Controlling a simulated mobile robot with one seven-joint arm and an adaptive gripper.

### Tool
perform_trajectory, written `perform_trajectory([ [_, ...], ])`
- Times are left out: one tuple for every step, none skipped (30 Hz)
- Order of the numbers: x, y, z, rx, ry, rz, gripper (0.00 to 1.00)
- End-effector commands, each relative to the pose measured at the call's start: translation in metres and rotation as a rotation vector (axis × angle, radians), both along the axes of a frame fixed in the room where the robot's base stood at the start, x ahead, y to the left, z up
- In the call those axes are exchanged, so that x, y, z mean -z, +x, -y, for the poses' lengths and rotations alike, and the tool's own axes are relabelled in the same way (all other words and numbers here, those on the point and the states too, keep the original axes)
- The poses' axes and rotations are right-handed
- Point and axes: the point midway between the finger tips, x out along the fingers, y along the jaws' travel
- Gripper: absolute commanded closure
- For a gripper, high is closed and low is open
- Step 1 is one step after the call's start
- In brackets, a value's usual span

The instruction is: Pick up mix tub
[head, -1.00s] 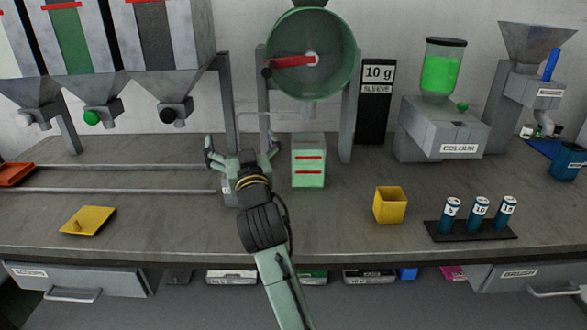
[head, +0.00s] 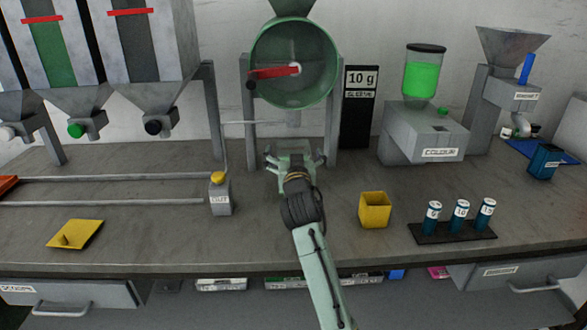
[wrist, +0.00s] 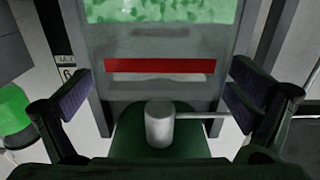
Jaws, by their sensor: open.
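My gripper (wrist: 158,95) is open, one finger towards each side of the tub. No contact between fingers and tub can be made out.
The green drum (head: 318,70) hangs on grey posts over the tub. A yellow-topped button box (head: 220,196) stands left, a yellow cup (head: 374,211) right. Blue cylinders stand in a black rack (head: 452,233).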

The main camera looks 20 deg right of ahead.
Motion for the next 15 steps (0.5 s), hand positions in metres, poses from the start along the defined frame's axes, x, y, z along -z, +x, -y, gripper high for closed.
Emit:
perform_trajectory([
  [-0.005, 0.008, 0.003, 0.001, -0.003, -0.002, 0.00],
  [-0.003, 0.012, 0.004, 0.000, -0.001, -0.002, 0.00],
  [-0.003, 0.017, 0.005, -0.001, -0.002, -0.002, 0.00],
  [-0.003, 0.020, 0.006, 0.000, -0.002, -0.002, 0.00],
  [-0.002, 0.022, 0.007, 0.000, -0.001, -0.001, 0.00],
  [-0.002, 0.024, 0.007, 0.000, 0.000, 0.000, 0.00],
  [-0.002, 0.025, 0.008, 0.000, 0.000, 0.000, 0.00],
  [-0.001, 0.026, 0.008, 0.000, 0.000, 0.000, 0.00],
  [-0.001, 0.026, 0.008, 0.000, 0.000, 0.001, 0.00],
  [-0.001, 0.026, 0.008, 0.000, 0.000, 0.001, 0.00],
  [0.000, 0.026, 0.008, 0.000, 0.000, 0.001, 0.00],
  [0.000, 0.026, 0.008, 0.000, 0.000, 0.001, 0.00],
  [0.000, 0.026, 0.007, 0.000, 0.000, 0.001, 0.00],
  [0.000, 0.026, 0.007, 0.000, 0.000, 0.001, 0.01],
  [-0.001, 0.025, 0.007, 0.000, 0.000, 0.001, 0.04],
])
